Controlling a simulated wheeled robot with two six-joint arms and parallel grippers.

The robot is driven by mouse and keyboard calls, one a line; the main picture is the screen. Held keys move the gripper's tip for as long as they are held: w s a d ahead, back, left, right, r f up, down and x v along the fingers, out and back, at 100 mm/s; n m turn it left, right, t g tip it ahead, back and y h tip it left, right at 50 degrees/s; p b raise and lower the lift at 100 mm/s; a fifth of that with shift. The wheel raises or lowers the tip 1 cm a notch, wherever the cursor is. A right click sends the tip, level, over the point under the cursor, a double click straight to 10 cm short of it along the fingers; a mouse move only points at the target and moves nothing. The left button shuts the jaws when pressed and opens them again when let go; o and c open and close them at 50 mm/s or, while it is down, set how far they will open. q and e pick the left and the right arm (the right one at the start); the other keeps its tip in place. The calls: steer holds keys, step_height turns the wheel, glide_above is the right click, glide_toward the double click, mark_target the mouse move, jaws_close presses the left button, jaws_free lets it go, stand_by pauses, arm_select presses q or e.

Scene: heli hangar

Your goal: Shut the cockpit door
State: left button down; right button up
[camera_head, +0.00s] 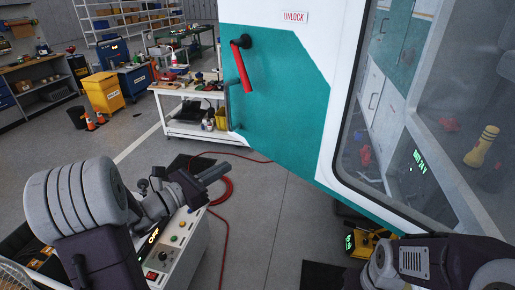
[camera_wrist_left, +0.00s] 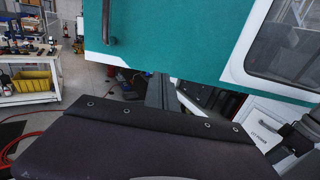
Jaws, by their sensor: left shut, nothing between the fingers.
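The cockpit door (camera_head: 280,85) is a teal and white panel with a large window, hanging across the middle and right of the head view. A red handle (camera_head: 242,66) on a black pivot sits at its upper left, under an UNLOCK label (camera_head: 294,16). A grey grab bar (camera_head: 229,106) is on its left edge. In the left wrist view the door's teal lower part (camera_wrist_left: 180,45) fills the top. My left gripper (camera_head: 220,171) is shut and empty, below and left of the door's lower edge, apart from it in the head view. My right gripper is not visible.
A white cart (camera_head: 190,129) with tools stands behind the door's left edge. A control box (camera_head: 176,250) is beneath my left arm. A red hose (camera_head: 226,215) lies on the floor. A yellow device (camera_head: 370,245) is below the door. Grey floor between is mostly clear.

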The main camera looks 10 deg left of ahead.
arm_select(q)
steer(key=p, duration=0.1)
glide_toward(264, 144)
steer(key=p+x, duration=0.3)
steer(key=x, duration=0.3)
steer(key=shift+w, duration=0.1)
steer(key=shift+w+d+f, duration=0.1)
steer(key=shift+w+d, duration=0.1)
steer(key=shift+w, duration=0.2)
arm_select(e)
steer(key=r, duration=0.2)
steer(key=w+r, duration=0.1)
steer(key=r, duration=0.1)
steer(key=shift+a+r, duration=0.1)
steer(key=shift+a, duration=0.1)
arm_select(q)
steer(key=shift+s, duration=0.15)
